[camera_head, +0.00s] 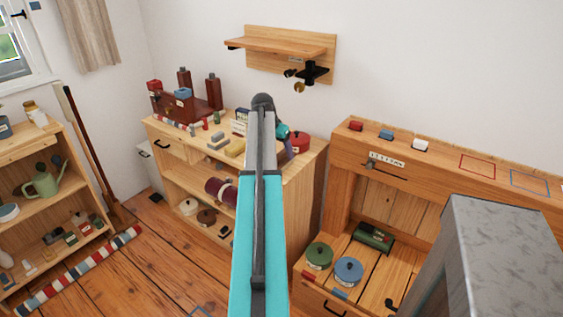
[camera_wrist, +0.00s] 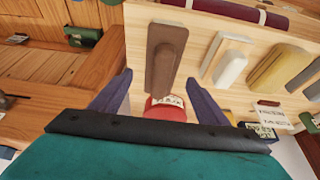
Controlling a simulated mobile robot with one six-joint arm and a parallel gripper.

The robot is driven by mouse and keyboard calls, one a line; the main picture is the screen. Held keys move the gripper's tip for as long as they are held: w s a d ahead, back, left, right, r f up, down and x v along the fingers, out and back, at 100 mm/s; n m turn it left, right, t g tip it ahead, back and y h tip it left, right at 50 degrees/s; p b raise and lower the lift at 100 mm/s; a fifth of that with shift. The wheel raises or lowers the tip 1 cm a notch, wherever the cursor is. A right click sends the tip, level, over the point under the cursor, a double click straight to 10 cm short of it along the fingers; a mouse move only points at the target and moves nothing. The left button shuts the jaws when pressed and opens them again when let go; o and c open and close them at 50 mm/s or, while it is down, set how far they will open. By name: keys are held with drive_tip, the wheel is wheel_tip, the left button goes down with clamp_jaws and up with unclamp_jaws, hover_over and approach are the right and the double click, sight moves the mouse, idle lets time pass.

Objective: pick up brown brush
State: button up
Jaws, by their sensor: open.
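The brown brush (camera_wrist: 165,58) lies on the light wooden top (camera_wrist: 145,14) in the wrist view. It is a dark brown block with a raised, rounded handle, its long side running up the picture. My gripper (camera_wrist: 160,77) is open, with one blue finger on each side of the brush's near end. The gap between the fingers looks empty, and I cannot tell how high they are above the brush. In the head view my arm hides the brush and most of my gripper; part of a purple finger shows beside the arm.
A red labelled thing (camera_wrist: 166,108) lies just nearer than the brush. A white-topped block (camera_wrist: 229,66) and a yellow sponge-like block (camera_wrist: 279,68) lie to its right. In the head view, a red pot (camera_head: 300,142) stands on the shelf top, below a wall shelf (camera_head: 285,45).

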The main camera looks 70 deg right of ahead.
sight(281, 153)
drive_tip(key=shift+x, duration=1.75)
drive_tip(key=shift+w+f, duration=0.1)
drive_tip(key=shift+f, duration=0.15)
drive_tip(key=c, duration=1.2)
drive_tip(key=shift+r, duration=0.2)
drive_tip(key=shift+c, duration=0.2)
drive_tip(key=shift+r, duration=1.9)
drive_tip(key=s+a+b, duration=0.1)
drive_tip(key=s+a, duration=0.1)
drive_tip(key=a, duration=0.5)
drive_tip(key=s+a+r+b, duration=0.1)
drive_tip(key=s+a, duration=0.2)
drive_tip(key=a, duration=0.5)
drive_tip(key=shift+r, duration=0.15)
